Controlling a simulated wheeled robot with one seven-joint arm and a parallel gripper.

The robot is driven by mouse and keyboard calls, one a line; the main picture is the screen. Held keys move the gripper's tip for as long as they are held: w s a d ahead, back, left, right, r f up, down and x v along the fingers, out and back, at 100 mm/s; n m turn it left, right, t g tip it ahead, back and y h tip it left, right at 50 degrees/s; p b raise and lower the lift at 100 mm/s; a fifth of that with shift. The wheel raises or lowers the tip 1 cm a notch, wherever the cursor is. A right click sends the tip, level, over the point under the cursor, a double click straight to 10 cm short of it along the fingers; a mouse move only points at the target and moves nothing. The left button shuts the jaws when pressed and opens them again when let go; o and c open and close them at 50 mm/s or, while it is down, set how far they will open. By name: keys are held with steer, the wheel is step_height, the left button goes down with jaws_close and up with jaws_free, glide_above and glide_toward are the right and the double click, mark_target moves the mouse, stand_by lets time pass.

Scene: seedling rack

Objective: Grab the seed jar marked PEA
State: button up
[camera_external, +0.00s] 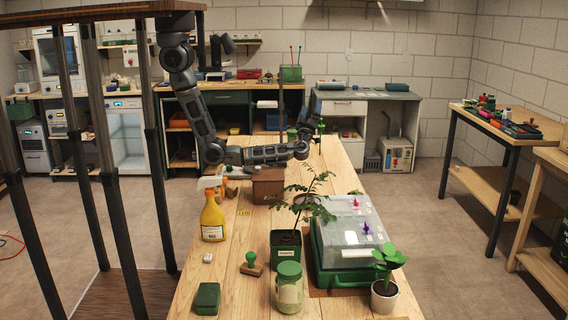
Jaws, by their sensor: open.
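A glass jar (289,293) with a green lid stands upright at the near end of the wooden table (190,290). It holds pale contents and has a light label, but I cannot read PEA or any other mark on it. My gripper (312,128) is open over the far part of the table, well behind the jar and clear of it. Its fingers are small and dark here, and small green things show close behind it. I cannot tell whether one of these is another jar.
A yellow spray bottle (213,218) and a brown wooden box (268,187) stand farther back.

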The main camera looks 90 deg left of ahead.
mark_target(294, 136)
steer(key=s+a+f+g+h, duration=0.1)
steer(key=a+f+g+h, duration=0.1)
steer(key=a+f+g, duration=0.2)
steer(key=s+a+f+m+g+h+b, duration=0.1)
steer(key=s+a+f+g+h, duration=0.1)
steer(key=a+f, duration=0.5)
steer(key=s+a+f+g+h, duration=0.2)
steer(key=a+f+g+h, duration=0.2)
steer(key=f+g, duration=0.3)
steer(key=shift+s+a+f+b, duration=0.1)
steer(key=shift+a+f+b, duration=0.1)
steer(key=shift+a, duration=0.25)
steer(key=shift+s+a+f+b, duration=0.1)
steer(key=shift+a+b, duration=0.1)
steer(key=shift+a, duration=0.2)
steer(key=shift+s+a+f, duration=0.1)
steer(key=shift+a+f, duration=0.05)
steer(key=shift+a, duration=0.15)
steer(key=shift+b+x, duration=0.45)
steer(key=shift+x, duration=0.8)
steer(key=shift+b+x, duration=1.05)
steer(key=shift+x, duration=1.3)
steer(key=c, duration=1.7)
